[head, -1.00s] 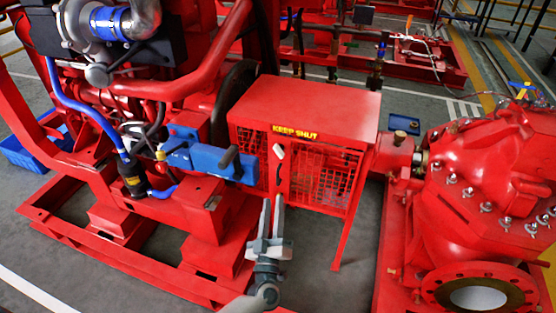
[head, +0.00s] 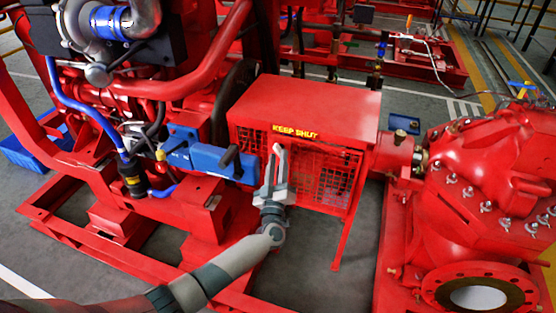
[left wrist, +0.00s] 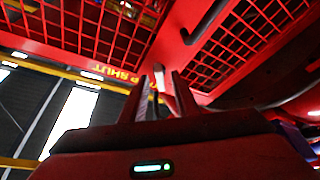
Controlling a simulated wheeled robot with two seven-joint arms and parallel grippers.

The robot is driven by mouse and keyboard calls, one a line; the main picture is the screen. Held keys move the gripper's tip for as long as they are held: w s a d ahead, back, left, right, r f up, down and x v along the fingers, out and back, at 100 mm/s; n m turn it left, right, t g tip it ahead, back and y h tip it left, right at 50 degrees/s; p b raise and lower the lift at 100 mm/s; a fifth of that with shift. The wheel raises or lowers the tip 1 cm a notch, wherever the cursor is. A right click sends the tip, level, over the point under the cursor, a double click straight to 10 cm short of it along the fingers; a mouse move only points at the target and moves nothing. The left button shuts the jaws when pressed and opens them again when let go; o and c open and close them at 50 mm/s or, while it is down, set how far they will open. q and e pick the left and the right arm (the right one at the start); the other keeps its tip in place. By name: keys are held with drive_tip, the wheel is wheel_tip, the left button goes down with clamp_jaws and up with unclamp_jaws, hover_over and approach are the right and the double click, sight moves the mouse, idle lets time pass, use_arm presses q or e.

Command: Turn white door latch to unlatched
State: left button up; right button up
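The white door latch (head: 277,149) is on the front of the red box marked KEEP SHUT (head: 308,101), between its mesh door panels. My left gripper (head: 275,161) is right at the latch, fingers pointing up toward it and hiding its lower part. In the left wrist view, the pale latch (left wrist: 159,74) shows between the tips of my left gripper (left wrist: 164,79). The fingers look apart, with a gap around the latch; I cannot tell whether either one touches it. My right gripper is not in view.
A blue box-shaped part with a black handle (head: 227,164) sits just left of the latch. The red pump (head: 482,190) stands at the right. A red base frame (head: 130,243) runs along the left. Grey floor is free below the box's legs.

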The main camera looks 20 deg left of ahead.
use_arm(q)
drive_tip(key=shift+w+r, duration=0.15)
drive_tip(key=shift+w, duration=0.15)
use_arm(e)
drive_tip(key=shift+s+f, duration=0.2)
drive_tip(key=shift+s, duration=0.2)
use_arm(q)
clamp_jaws()
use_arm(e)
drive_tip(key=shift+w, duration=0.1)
